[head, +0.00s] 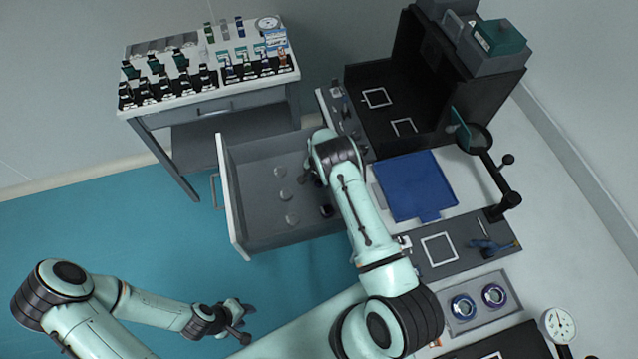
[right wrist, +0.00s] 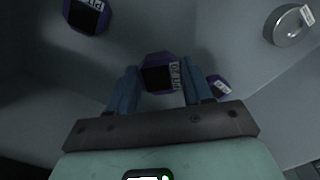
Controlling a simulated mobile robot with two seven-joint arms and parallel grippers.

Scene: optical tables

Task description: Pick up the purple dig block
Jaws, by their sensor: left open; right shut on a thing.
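In the right wrist view a purple block (right wrist: 158,74) with a dark face and a white label sits between the blue fingers of my right gripper (right wrist: 160,88), which is shut on it. The label is too small to read surely. A second purple block (right wrist: 86,15) with a white label lies at upper left, and a third (right wrist: 218,85) shows partly beyond the right finger. In the head view my right gripper (head: 308,178) is over the open grey drawer (head: 255,160), and my arm hides part of it. My left gripper (head: 238,320) is open and empty over the floor.
Several grey round pieces (head: 280,172) lie in the drawer; one weight (right wrist: 288,25) shows at upper right in the right wrist view. A bottle table (head: 215,95) stands behind. A blue plate (head: 415,185) and a black stand (head: 490,175) are right of my arm.

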